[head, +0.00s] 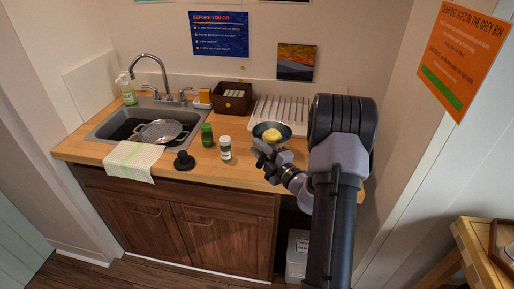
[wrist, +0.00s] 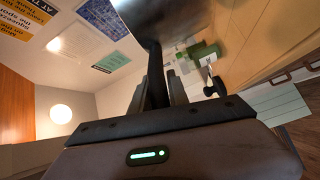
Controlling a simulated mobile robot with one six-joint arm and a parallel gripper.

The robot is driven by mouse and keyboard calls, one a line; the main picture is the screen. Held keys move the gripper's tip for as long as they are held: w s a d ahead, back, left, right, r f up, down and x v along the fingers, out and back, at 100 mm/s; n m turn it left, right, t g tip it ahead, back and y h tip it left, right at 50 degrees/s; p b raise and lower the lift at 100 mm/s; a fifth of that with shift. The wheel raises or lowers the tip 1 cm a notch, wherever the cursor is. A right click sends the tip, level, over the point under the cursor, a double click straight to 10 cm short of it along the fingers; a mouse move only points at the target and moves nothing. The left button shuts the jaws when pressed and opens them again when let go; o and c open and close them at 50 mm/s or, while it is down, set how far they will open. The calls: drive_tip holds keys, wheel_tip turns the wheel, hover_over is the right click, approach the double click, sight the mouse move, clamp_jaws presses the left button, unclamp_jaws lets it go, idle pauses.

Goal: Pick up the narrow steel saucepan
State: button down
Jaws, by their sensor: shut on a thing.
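The saucepan (head: 262,128) is a small dark steel pan with a yellow round thing (head: 271,135) inside. It is at the right end of the counter, in front of the white drying rack. My gripper (head: 264,158) is at its near side, shut on its handle. In the wrist view the dark pan body (wrist: 160,14) fills the top, and its handle (wrist: 155,75) runs down between the two fingers of my gripper (wrist: 160,92). I cannot tell whether the pan's base touches the counter.
A white-capped jar (head: 225,148), a green jar (head: 207,134) and a black knobbed object (head: 184,161) stand left of the pan. The white rack (head: 290,108) and a brown box (head: 232,98) are behind.

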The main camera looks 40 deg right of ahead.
drive_tip(key=s+a+p, duration=0.1)
drive_tip(key=s+a, duration=0.1)
drive_tip(key=s, duration=0.5)
drive_tip(key=s+a+r+p, duration=0.1)
drive_tip(key=s+a, duration=0.1)
drive_tip(key=s, duration=0.5)
drive_tip(key=shift+s+r, duration=0.15)
drive_tip(key=shift+r, duration=0.1)
drive_tip(key=c, duration=1.8)
unclamp_jaws()
clamp_jaws()
